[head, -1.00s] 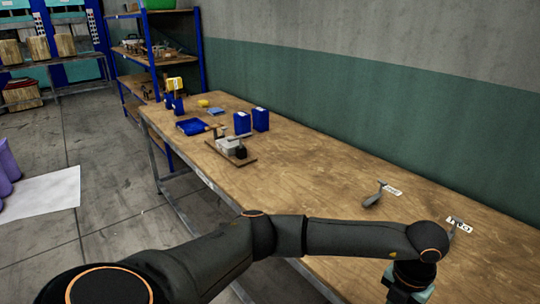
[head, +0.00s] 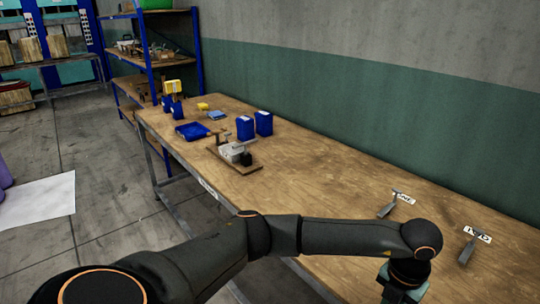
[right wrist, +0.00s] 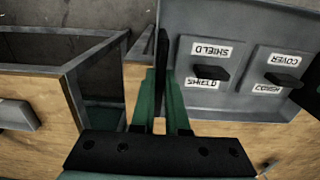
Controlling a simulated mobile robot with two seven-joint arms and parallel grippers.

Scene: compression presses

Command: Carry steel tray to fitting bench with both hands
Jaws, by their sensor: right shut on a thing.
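In the right wrist view a grey steel tray (right wrist: 217,18) fills the upper right. It has fittings labelled SHIELD (right wrist: 210,49) and COVER (right wrist: 282,58), each with a dark knob. My right gripper (right wrist: 160,105) has its green fingers at the tray's left edge and is shut on it. The head view does not show the tray. There a long wooden bench (head: 330,170) runs along the wall; I cannot tell if it is the fitting bench. My left arm reaches across its near edge, and the left gripper (head: 402,286) is cut by the frame bottom, its fingers unclear.
On the bench are two grey labelled tools (head: 388,209), a small fixture on a board (head: 236,155), blue boxes (head: 263,122) and a blue bin (head: 192,130). Blue shelving (head: 150,60) stands beyond. A grey metal frame (right wrist: 72,85) shows in the wrist view.

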